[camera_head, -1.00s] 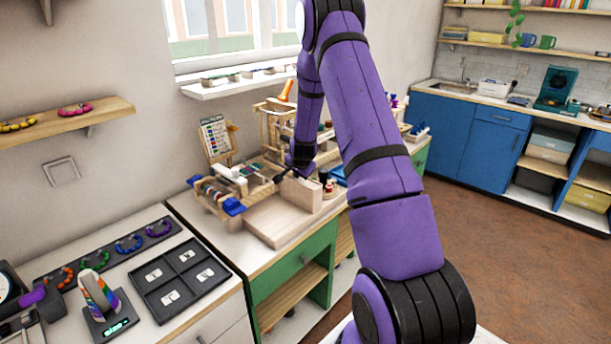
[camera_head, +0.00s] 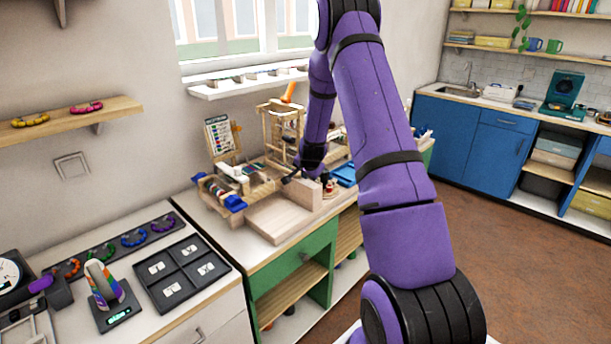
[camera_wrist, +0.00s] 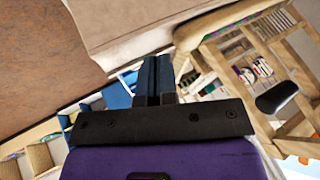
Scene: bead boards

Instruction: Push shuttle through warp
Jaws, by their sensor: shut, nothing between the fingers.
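My gripper (camera_head: 290,178) is shut and empty in the head view, low over the counter beside the small wooden loom (camera_head: 215,190). In the wrist view my gripper (camera_wrist: 154,62) shows two dark fingers close together with nothing between them. The loom has blue end pieces, and a white piece (camera_head: 232,170) lies at its back; I cannot tell if that is the shuttle. The warp is too small to make out.
A wooden rack (camera_head: 280,125) and a chart board (camera_head: 219,136) stand behind. A blue tray (camera_head: 344,174) lies to the right.

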